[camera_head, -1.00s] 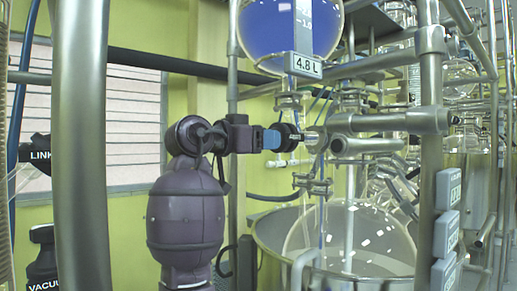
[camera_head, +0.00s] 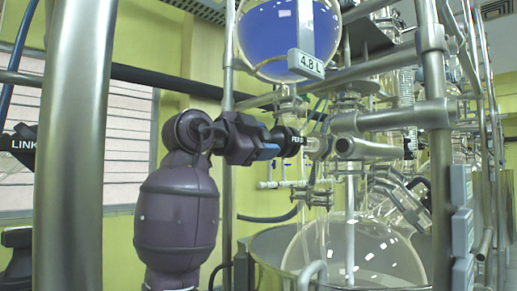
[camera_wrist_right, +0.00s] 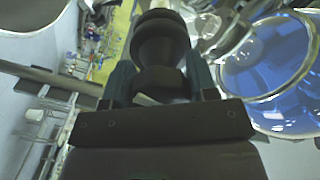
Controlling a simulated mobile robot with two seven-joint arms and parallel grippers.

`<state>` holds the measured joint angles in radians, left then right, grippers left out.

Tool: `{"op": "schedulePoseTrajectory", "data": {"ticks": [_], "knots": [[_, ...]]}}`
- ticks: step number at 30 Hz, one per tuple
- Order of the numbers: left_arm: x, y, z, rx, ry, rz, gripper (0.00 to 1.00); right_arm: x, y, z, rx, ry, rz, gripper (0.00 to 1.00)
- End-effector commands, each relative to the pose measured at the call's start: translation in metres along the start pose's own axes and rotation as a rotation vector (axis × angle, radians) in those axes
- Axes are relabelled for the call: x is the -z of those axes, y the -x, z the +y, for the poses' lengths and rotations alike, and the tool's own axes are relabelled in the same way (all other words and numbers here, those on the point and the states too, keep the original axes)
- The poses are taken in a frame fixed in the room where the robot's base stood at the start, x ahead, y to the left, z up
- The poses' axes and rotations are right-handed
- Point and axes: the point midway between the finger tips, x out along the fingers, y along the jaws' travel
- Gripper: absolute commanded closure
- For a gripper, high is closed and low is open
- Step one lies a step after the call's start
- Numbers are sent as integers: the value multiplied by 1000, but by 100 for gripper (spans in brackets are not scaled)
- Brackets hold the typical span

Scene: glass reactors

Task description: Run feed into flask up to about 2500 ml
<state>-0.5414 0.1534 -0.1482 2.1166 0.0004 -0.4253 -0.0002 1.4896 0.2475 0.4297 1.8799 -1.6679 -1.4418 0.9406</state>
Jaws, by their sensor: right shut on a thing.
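The feed vessel (camera_head: 290,38) is a round glass vessel with blue liquid and a "4.8 L" tag, at the top of the head view. Below it is a dark valve knob (camera_head: 293,141) with partly readable lettering. My right gripper (camera_head: 277,143) is shut on this knob from the left. In the right wrist view the dark knob (camera_wrist_right: 160,45) sits between the two fingers. The large clear flask (camera_head: 355,258) sits low in a metal bath, and I see no clear liquid level in it. My left gripper is not in view.
Metal frame tubes and clamps (camera_head: 390,118) crowd the right of the knob. The bath rim (camera_head: 270,240) surrounds the flask.

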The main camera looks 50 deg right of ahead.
Motion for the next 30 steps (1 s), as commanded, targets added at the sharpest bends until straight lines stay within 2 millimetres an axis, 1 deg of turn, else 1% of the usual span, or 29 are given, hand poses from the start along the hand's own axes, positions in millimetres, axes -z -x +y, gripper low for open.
{"op": "schedulePoseTrajectory", "data": {"ticks": [1, 9, 17, 24, 25, 29, 30], "knots": [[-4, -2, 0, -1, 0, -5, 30, -5, 0, 3, -4, -18, -1, 71], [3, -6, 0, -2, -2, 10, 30, -3, 0, 2, -3, -102, -1, 71], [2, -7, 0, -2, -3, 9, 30, -2, 0, 1, -3, -121, -1, 71], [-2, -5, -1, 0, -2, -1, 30, -2, 0, 1, -3, -121, -1, 71], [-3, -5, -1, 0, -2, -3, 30, -2, 0, 1, -3, -121, -1, 44], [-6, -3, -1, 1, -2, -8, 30, -2, 0, 1, -2, -121, -1, 25], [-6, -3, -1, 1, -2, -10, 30, -2, 0, 1, -2, -121, -1, 22]]}}
